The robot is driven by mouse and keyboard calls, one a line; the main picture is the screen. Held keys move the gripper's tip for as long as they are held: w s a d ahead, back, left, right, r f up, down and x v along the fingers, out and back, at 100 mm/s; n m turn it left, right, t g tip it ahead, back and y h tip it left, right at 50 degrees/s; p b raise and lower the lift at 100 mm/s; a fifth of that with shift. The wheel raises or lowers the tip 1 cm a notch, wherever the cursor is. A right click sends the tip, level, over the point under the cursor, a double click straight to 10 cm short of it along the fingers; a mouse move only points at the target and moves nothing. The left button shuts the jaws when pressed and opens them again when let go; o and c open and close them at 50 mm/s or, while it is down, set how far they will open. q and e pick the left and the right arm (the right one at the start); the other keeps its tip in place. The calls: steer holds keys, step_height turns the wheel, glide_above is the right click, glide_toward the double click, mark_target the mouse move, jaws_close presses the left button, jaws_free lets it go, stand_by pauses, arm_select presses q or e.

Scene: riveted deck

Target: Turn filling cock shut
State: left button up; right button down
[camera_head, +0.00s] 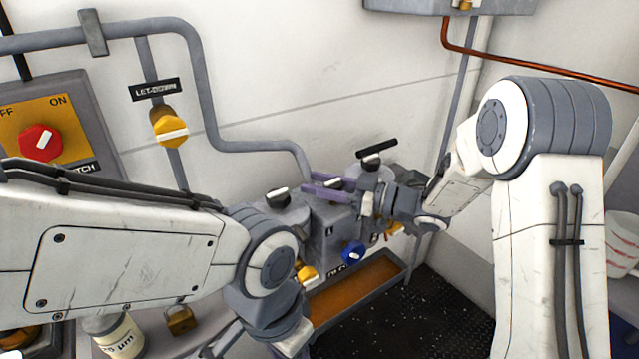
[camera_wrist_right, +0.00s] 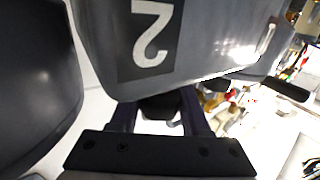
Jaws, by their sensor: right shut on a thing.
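My right gripper (camera_head: 322,186) reaches in from the right with its two purple fingers around a small dark cock handle with a white mark (camera_head: 334,183). I take it as the filling cock, but no name label on it is readable. It sits at the top between the grey housings. In the right wrist view, the fingers (camera_wrist_right: 160,112) close on a dark part (camera_wrist_right: 160,104) just below the housing marked 2 (camera_wrist_right: 215,45). The exact turn of the handle is hard to see. My left arm crosses the lower left; its gripper end is mostly cut off at the bottom edge.
A black lever (camera_head: 376,149) stands on the right housing, a dark knob (camera_head: 277,195) on the left one. Below are a blue knob (camera_head: 353,253), a yellow knob (camera_head: 305,272) and a drip tray (camera_head: 400,270). A yellow let-down valve (camera_head: 169,129) and red switch (camera_head: 40,142) are left.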

mark_target(333, 178)
steer(key=m+t+h, duration=0.1)
steer(key=m+t+h+b, duration=0.1)
steer(key=t, duration=0.1)
steer(key=m+t+b, duration=0.1)
steer(key=t, duration=0.1)
steer(key=shift+w+d+f+m+h, duration=0.2)
steer(key=shift+w+m+h, duration=0.1)
steer(key=shift+h, duration=0.1)
steer(key=m+t+h+b, duration=0.1)
steer(key=h, duration=0.1)
steer(key=m+t+h+b, duration=0.4)
steer(key=shift+w+d, duration=0.4)
steer(key=m+h, duration=0.1)
steer(key=h+b, duration=0.1)
steer(key=shift+w+d+r+m+t+h, duration=0.1)
steer(key=shift+d+m+t+h, duration=0.1)
steer(key=shift+m+t+h, duration=0.2)
steer(key=shift+w+d+r+m+t+h, duration=0.1)
steer(key=shift+d+m+t+h, duration=0.15)
steer(key=shift+m+h, duration=0.65)
steer(key=shift+w+d+r+m+t+h, duration=0.2)
steer(key=shift+m+h, duration=0.3)
steer(key=shift+h, duration=0.7)
steer(key=shift+s+d+h, duration=0.15)
steer(key=shift+h, duration=0.15)
steer(key=shift+c, duration=1.9)
jaws_free()
steer(key=shift+f, duration=0.1)
